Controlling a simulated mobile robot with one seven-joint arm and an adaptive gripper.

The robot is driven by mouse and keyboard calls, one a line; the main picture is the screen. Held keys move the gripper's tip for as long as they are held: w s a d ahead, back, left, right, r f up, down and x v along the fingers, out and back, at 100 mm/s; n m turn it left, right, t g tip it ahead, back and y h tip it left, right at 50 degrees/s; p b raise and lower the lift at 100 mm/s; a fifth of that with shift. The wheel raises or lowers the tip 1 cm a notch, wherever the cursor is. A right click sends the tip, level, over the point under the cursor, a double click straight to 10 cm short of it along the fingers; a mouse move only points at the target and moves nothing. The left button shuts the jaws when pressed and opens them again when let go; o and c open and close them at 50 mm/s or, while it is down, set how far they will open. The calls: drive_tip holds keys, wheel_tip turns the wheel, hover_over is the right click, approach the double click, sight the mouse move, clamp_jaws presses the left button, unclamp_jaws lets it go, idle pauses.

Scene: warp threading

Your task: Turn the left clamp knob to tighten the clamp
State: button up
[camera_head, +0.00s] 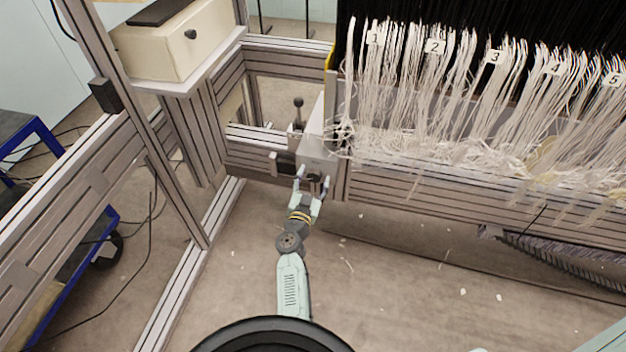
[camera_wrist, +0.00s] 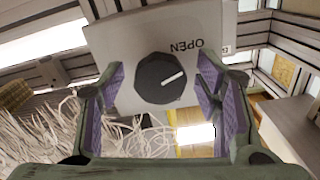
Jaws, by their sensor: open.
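The clamp knob (camera_wrist: 160,78) is a dark, many-sided dial with a white pointer line, seen in the wrist view on a light grey plate (camera_wrist: 125,45). The word OPEN, upside down in this view, is printed beside it. The pointer slants toward the right, a little toward the OPEN side. My gripper (camera_wrist: 163,95) is open, with one purple-padded finger on each side of the knob and a visible gap to both. In the head view my gripper (camera_head: 313,178) is at the front of the grey clamp box (camera_head: 317,154), where the knob is mostly hidden between the fingers.
White threads in numbered bundles (camera_head: 410,90) hang right of the clamp box, some close to it. A metal frame beam (camera_head: 430,192) runs rightward below them. A small black-knobbed lever (camera_head: 298,108) stands behind.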

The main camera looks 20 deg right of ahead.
drive_tip(key=shift+c, duration=0.2)
drive_tip(key=c, duration=1.1)
drive_tip(key=m+p, duration=0.1)
drive_tip(key=m, duration=0.4)
drive_tip(key=shift+a+m, duration=0.1)
drive_tip(key=shift+m, duration=0.2)
drive_tip(key=m, duration=1)
drive_tip(key=shift+r+m, duration=0.1)
drive_tip(key=shift+m, duration=0.3)
drive_tip(key=m+b, duration=0.1)
drive_tip(key=m, duration=0.3)
drive_tip(key=shift+r+m, duration=0.1)
drive_tip(key=shift+m, duration=0.2)
